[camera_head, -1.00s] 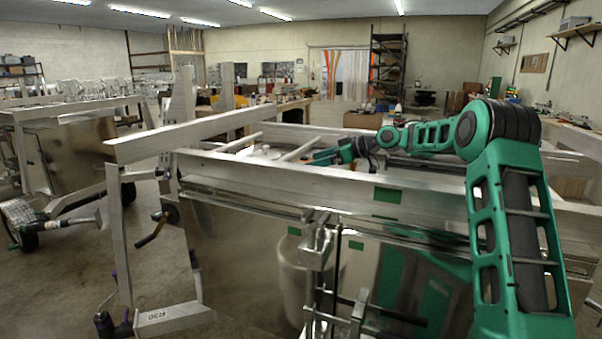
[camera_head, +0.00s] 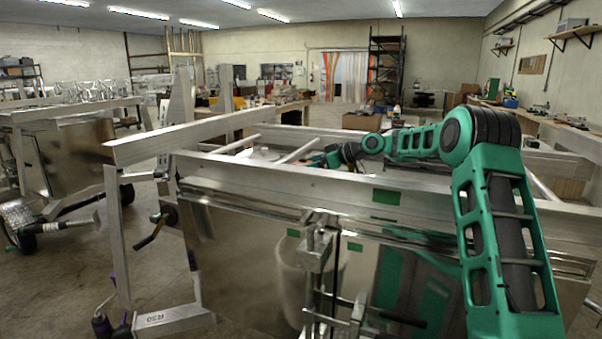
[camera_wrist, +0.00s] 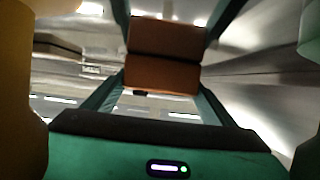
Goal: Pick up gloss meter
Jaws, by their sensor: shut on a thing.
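In the head view my gripper (camera_head: 328,157) is small and low inside the frame of the near aluminium trailer (camera_head: 285,182). What it holds cannot be made out there. In the wrist view the green palm of my gripper fills the bottom, and two dark green bars run up from it. A brown-orange block in two parts, seemingly the gloss meter (camera_wrist: 162,74), shows between these bars at the upper middle. My gripper is shut on it. Its lower side and the place of contact are not clear.
Trailer rails and cross tubes (camera_head: 298,150) surround my gripper on several sides. A second trailer (camera_head: 75,150) stands at the left. A long workbench (camera_head: 545,118) runs along the right wall. A dark shelf rack (camera_head: 386,65) stands at the back. Open floor shows at the lower left.

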